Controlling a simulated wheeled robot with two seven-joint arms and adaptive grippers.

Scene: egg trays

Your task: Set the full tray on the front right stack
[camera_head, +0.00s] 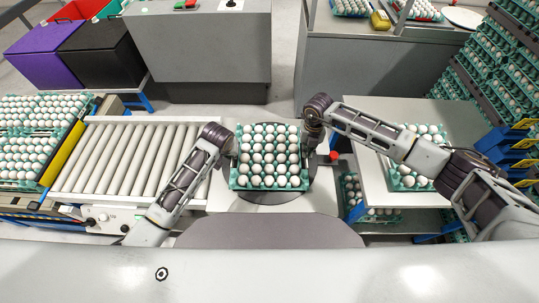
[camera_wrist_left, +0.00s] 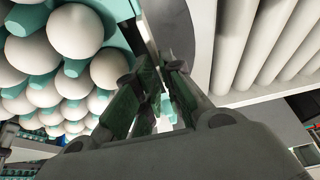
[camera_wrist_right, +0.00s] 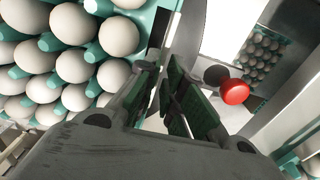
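The full tray (camera_head: 232,181) is teal and filled with rows of white eggs. It is level in the middle of the head view, between my two grippers, above a dark round plate. My left gripper (camera_head: 226,142) is at its left side and my right gripper (camera_head: 308,134) at its right side. In the left wrist view the fingers (camera_wrist_left: 162,80) are close together beside the tray edge. In the right wrist view the fingers (camera_wrist_right: 165,85) are likewise narrow at the edge. Whether they clamp the rim is unclear. A lower stack stands on the table (camera_head: 372,199) at right.
A roller conveyor (camera_head: 120,158) lies at left, with egg trays beyond it. A red button (camera_head: 334,155) stands beside my right gripper; it also shows in the right wrist view (camera_wrist_right: 235,92). Tall egg stacks (camera_head: 490,75) stand at far right. Grey cabinets (camera_head: 198,50) are behind.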

